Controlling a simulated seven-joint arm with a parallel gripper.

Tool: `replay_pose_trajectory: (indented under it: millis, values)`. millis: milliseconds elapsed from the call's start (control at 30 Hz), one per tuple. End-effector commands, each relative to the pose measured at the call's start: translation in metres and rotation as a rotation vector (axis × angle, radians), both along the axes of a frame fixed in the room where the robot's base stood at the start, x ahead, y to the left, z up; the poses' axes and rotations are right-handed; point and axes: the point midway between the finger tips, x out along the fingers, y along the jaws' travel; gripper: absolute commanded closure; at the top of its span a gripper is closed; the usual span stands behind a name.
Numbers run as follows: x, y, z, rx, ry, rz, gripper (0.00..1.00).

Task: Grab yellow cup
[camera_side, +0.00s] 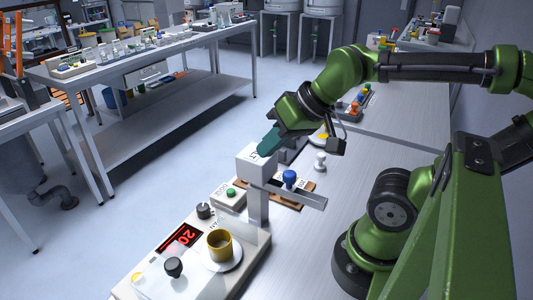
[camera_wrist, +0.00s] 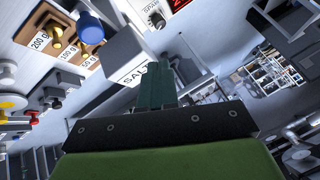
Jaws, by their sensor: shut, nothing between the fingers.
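The yellow cup (camera_side: 219,246) stands upright on a white round plate (camera_side: 232,262) on the scale at the lower middle of the side view. I do not see the cup in the wrist view. My gripper (camera_side: 268,144) is shut and empty, above and behind the cup, at the salt hopper's (camera_side: 258,165) top. In the wrist view my gripper's dark green fingers (camera_wrist: 157,85) are together in front of the hopper's face marked SALT (camera_wrist: 133,73). Whether they touch the hopper I cannot tell.
The scale's red display (camera_side: 180,238) and black knob (camera_side: 173,267) are left of the cup. A clear panel stands by them. The bench right of the scale is clear.

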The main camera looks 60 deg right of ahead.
Motion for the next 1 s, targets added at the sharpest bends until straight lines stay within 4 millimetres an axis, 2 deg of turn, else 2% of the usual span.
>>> replay_pose_trajectory:
  millis: [67, 500, 567, 867, 1000]
  values:
    - [0.0, 0.0, 0.0, 0.0, 0.0, 0.0, 0.97]
    - [0.0, 0.0, 0.0, 0.0, 0.0, 0.0, 0.3]
    - [0.0, 0.0, 0.0, 0.0, 0.0, 0.0, 0.22]
    - [0.0007, 0.0009, 0.0003, -0.014, 0.002, 0.022, 0.22]
    - [0.0062, 0.0076, 0.0016, -0.13, 0.019, 0.196, 0.22]
